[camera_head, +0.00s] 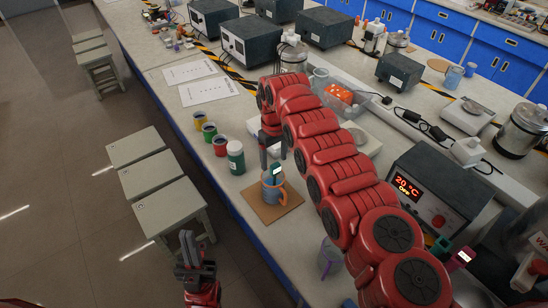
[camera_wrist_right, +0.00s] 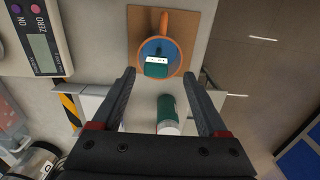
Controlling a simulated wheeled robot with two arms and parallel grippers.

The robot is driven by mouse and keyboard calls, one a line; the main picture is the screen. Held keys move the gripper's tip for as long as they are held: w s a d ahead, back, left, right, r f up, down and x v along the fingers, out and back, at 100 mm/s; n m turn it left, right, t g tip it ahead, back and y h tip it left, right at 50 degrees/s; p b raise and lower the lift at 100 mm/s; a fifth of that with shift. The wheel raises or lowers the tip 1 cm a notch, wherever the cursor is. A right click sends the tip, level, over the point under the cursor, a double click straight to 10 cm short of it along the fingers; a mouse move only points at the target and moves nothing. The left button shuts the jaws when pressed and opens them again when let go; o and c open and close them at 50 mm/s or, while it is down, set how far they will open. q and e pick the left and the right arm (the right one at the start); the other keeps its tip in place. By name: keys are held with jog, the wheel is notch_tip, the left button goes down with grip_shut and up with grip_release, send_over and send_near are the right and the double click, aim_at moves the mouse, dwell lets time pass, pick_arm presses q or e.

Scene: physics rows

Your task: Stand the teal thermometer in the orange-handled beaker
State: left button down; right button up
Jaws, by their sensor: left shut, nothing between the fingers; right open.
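The orange-handled beaker (camera_head: 268,193) stands on a brown square mat (camera_head: 292,206); its handle points right in the head view. The teal thermometer (camera_head: 274,170) is in this beaker, its teal head with a white label near the rim. In the right wrist view the thermometer head (camera_wrist_right: 156,70) lies inside the beaker's orange rim (camera_wrist_right: 144,42), against one side. My right gripper (camera_head: 274,156) is open and empty just above and behind the beaker, apart from the thermometer. My left gripper (camera_head: 187,240) is shut and empty, off the table's left side over the floor.
A purple-handled beaker (camera_head: 330,258) is nearer me. A heater with a red display (camera_head: 438,190) stands right. My right arm crosses above the table.

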jog(key=shift+r, duration=0.35)
notch_tip(320, 180, up, 17)
jog(key=p, duration=0.6)
jog(key=shift+f, duration=0.2)
dwell(0.4)
